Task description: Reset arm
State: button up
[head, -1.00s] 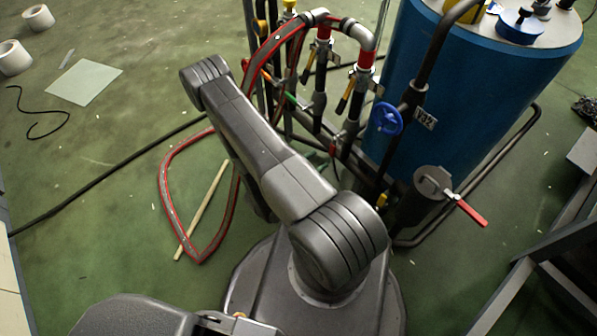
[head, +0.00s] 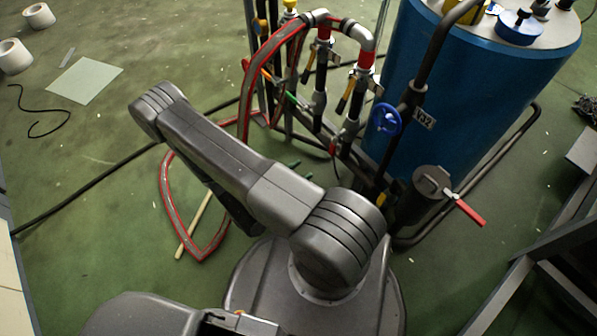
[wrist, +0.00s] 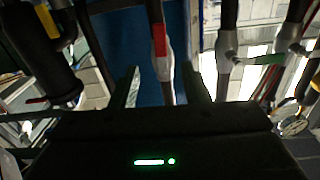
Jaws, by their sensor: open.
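My gripper (wrist: 163,88) shows in the wrist view with its two fingers apart and nothing between them. Beyond the fingers stands a pipe with a red band (wrist: 158,40), in front of the blue tank (wrist: 125,50). In the head view my arm extends from lower right to upper left, and its links hide most of the gripper. Two small dark green tips beside the arm may be its fingers, but I cannot be sure.
The blue tank (head: 470,90) stands at right, with a blue valve wheel (head: 388,119) and a red-handled valve (head: 468,211). A red-edged hose (head: 172,205) loops down to the floor near a wooden stick (head: 190,235). Open floor lies at left, with white rolls (head: 14,56).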

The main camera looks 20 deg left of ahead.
aim_at(331, 150)
dwell(0.4)
jog(key=shift+b+x, duration=0.9)
jog(key=shift+x, duration=5.2)
jog(key=shift+a, duration=0.1)
